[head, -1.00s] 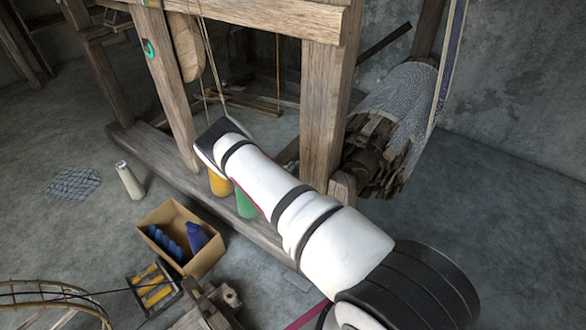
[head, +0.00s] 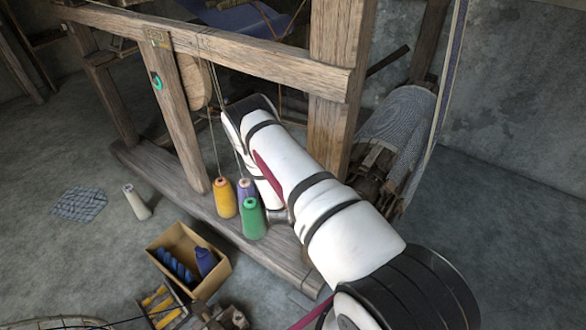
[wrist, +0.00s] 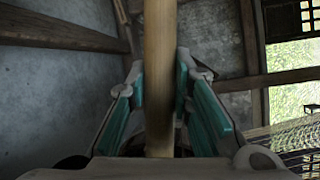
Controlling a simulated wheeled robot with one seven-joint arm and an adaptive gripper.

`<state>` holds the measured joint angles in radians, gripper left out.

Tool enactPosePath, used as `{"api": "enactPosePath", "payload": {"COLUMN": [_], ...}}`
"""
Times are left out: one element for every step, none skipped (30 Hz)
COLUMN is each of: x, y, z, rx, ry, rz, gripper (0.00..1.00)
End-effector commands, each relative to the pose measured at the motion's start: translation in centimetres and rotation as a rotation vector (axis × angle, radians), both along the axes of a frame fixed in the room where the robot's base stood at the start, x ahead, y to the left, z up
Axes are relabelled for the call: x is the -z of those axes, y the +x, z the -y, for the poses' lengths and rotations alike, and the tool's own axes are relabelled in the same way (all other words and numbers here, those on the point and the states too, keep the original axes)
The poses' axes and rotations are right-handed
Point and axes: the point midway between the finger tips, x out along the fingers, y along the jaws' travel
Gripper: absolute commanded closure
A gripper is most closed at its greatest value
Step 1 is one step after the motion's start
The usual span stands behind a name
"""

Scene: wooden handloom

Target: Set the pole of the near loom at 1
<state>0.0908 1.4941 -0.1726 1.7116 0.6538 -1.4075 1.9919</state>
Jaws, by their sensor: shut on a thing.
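The near loom (head: 240,52) is a heavy wooden frame in the head view, with a thick upper beam and posts. In the wrist view the pole (wrist: 159,60) is a pale round wooden bar. It runs upright through the middle of the picture, between the teal-padded fingers of my gripper (wrist: 158,85), which is shut on it. In the head view my white arm reaches to the loom's frame, and my gripper and the pole are hidden there.
Yellow (head: 224,198), purple (head: 245,188) and green (head: 252,219) thread cones stand by the loom's base beam. A cardboard box (head: 215,279) with blue spools lies in front. A pale cone (head: 137,203) stands at left. Floor at right is clear.

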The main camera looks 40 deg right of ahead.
Motion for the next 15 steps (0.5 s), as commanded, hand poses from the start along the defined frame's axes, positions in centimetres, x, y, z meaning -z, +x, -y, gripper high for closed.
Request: {"api": "enactPosePath", "payload": {"x": [-0.69, -0.84, -0.99, -1.09, -1.17, -1.24, -1.28, -1.30, -1.31, -1.30, -1.29, -1.28, -1.26, -1.24, -1.22], "y": [0.05, 0.01, -0.03, -0.04, -0.06, -0.07, -0.07, -0.08, -0.08, -0.08, -0.08, -0.07, -0.07, -0.07, -0.08], "z": [0.03, 0.03, 0.03, 0.03, 0.03, 0.03, 0.03, 0.02, 0.02, 0.02, 0.01, 0.01, 0.00, 0.00, 0.00], "rx": [-0.001, -0.001, -0.001, -0.001, -0.001, -0.001, -0.002, -0.003, -0.003, -0.003, -0.003, -0.003, -0.003, -0.004, -0.004], "ry": [0.001, 0.003, 0.007, 0.009, 0.010, 0.012, 0.012, 0.013, 0.013, 0.014, 0.014, 0.014, 0.014, 0.014, 0.014], "rz": [0.015, 0.021, 0.029, 0.034, 0.037, 0.041, 0.043, 0.044, 0.045, 0.046, 0.046, 0.046, 0.046, 0.045, 0.045], "gripper": [1.00, 1.00, 1.00, 1.00, 1.00, 1.00, 1.00, 1.00, 1.00, 1.00, 1.00, 1.00, 1.00, 1.00, 1.00]}}
